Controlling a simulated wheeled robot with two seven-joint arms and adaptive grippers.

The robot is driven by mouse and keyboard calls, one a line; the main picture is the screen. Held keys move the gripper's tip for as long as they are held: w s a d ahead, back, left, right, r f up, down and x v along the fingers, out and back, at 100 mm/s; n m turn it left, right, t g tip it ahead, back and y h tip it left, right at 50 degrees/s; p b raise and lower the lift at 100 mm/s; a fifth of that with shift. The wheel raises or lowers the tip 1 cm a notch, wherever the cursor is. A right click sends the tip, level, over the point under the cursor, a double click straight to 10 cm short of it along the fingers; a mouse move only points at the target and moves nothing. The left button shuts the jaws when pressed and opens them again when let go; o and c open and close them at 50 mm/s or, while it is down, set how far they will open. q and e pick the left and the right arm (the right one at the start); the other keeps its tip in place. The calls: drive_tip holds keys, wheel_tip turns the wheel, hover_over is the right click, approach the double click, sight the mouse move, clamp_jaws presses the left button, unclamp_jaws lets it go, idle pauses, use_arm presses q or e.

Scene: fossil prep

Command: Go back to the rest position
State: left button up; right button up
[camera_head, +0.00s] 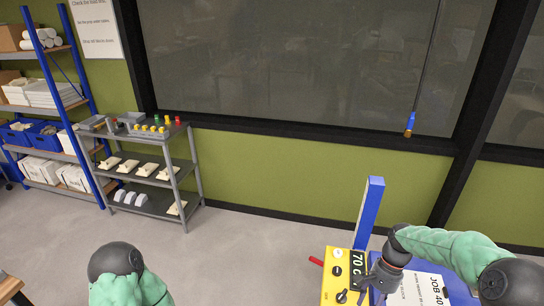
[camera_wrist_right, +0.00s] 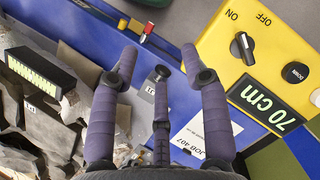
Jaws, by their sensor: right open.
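My right gripper (camera_head: 376,280) is beside the yellow control box (camera_head: 340,278) in the head view, over the blue lift frame (camera_head: 373,205). In the right wrist view its purple fingers (camera_wrist_right: 165,75) are spread open with nothing between them. The yellow box (camera_wrist_right: 225,50) there shows an ON/OFF knob (camera_wrist_right: 243,48), a DOWN button (camera_wrist_right: 295,72) and a "70 cm" display (camera_wrist_right: 266,107). The fingers look apart from the box. Of my left arm, only a green-sleeved part shows at the bottom left of the head view; its gripper is out of view.
A white job sheet (camera_head: 420,290) lies under my right forearm. Grey rocky material (camera_wrist_right: 40,135) and a lit display (camera_wrist_right: 35,72) are at left in the wrist view. A grey cart (camera_head: 190,160) stands by the wall; open floor lies between.

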drive_tip(key=s+a+f+n+t+b, duration=0.1)
drive_tip(key=s+a+f+n+b, duration=0.3)
drive_tip(key=f, duration=0.6)
drive_tip(key=a+f+m+b, duration=0.1)
drive_tip(key=a+f+b, duration=0.1)
drive_tip(key=a+f, duration=0.6)
use_arm(q)
wheel_tip(320, 180, down, 13)
drive_tip(key=b, duration=0.6)
drive_tip(key=shift+s+r+b, duration=0.2)
drive_tip(key=shift+s+b, duration=0.05)
drive_tip(key=shift+b, duration=0.05)
use_arm(e)
drive_tip(key=s+a+f+n+t, duration=0.1)
drive_tip(key=s+a+f, duration=0.1)
drive_tip(key=s+f, duration=0.2)
drive_tip(key=s+a+f+n, duration=0.1)
drive_tip(key=s+f, duration=0.3)
drive_tip(key=f, duration=0.4)
drive_tip(key=s+a+f+n+t+y, duration=0.1)
drive_tip(key=s+a+f, duration=0.2)
drive_tip(key=f, duration=0.2)
drive_tip(key=shift+s+a+f+t, duration=0.3)
drive_tip(key=shift+s+a+f, duration=0.1)
